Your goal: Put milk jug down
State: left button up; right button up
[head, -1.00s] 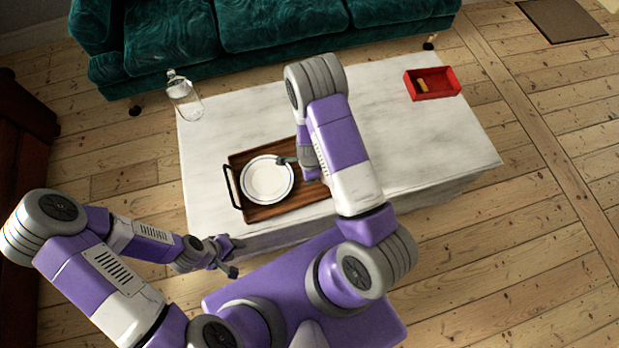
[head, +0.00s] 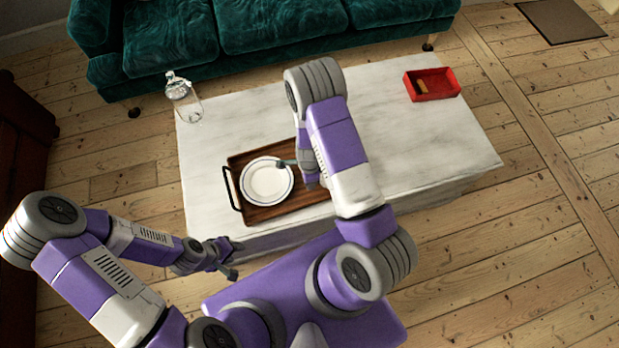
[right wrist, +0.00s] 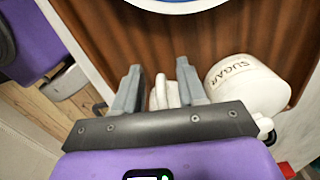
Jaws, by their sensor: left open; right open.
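A white piece that looks like part of the milk jug (right wrist: 165,93) stands between my right fingers on the wooden tray. Most of it is hidden by the gripper, and my right arm covers it in the head view. My right gripper (right wrist: 160,82) is open around this piece; I cannot tell whether the fingers touch it. In the head view only one fingertip shows clearly, over the plate's right edge. The dark wooden tray (head: 262,213) lies on the white marble table (head: 400,135). My left gripper (head: 229,259) is open and empty, off the table's front edge.
A white pot marked SUGAR (right wrist: 247,85) stands close beside my right gripper's right finger. A blue-rimmed white plate (head: 266,182) lies on the tray.

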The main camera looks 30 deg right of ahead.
notch_tip(320, 180, up, 12)
jog(key=p, duration=0.5)
jog(key=s+a+f+n+y, duration=0.3)
jog(key=s+a+n, duration=0.7)
jog(key=n, duration=0.8)
jog(key=a+y, duration=0.1)
jog(key=a, duration=0.2)
jog(key=shift+s+f+n+t, duration=0.3)
jog(key=shift+s+f+n, duration=0.1)
jog(key=shift+r+p, duration=0.35)
jog(key=shift+r, duration=0.25)
